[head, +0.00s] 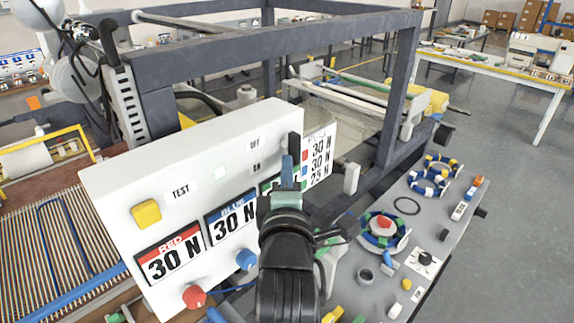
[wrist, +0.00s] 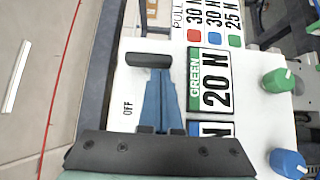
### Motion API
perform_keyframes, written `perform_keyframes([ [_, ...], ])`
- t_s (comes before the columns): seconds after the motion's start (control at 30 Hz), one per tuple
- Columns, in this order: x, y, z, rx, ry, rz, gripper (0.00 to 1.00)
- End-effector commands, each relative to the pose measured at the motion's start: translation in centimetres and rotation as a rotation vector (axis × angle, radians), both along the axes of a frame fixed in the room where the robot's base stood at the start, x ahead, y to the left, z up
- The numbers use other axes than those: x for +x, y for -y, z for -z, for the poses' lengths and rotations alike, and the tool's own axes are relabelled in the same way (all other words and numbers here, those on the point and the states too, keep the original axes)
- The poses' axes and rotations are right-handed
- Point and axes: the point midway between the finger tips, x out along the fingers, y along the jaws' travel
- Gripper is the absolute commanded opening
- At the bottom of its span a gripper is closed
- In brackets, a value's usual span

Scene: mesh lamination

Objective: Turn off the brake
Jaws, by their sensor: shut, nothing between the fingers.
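The white control box (head: 115,180) carries OFF (head: 255,143) and ON labels on its face. A black lever-like bar (head: 295,146) stands at its right upper end and shows in the wrist view (wrist: 146,60) as a short bar. My gripper (head: 287,160) is shut and empty, its blue fingers together. In the wrist view my gripper (wrist: 158,72) has its tips right at the black bar; I cannot tell whether they touch. The OFF label (wrist: 128,108) lies left of the fingers. My arm hides part of the box in the head view.
Red (head: 194,296) and blue (head: 246,259) knobs, a yellow button (head: 146,213) and force labels sit on the box. In the wrist view a green knob (wrist: 278,80) is at right. A grey frame (head: 270,35) rises behind. A grey table (head: 415,200) with small parts is at right.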

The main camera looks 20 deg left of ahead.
Motion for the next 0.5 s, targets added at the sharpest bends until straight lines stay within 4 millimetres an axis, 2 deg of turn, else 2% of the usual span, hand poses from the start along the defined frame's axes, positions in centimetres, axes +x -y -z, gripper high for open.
perform_keyframes([
  [0.5, 0.03, -0.12, 0.47, -0.014, 0.042, 0.001, 0.0],
])
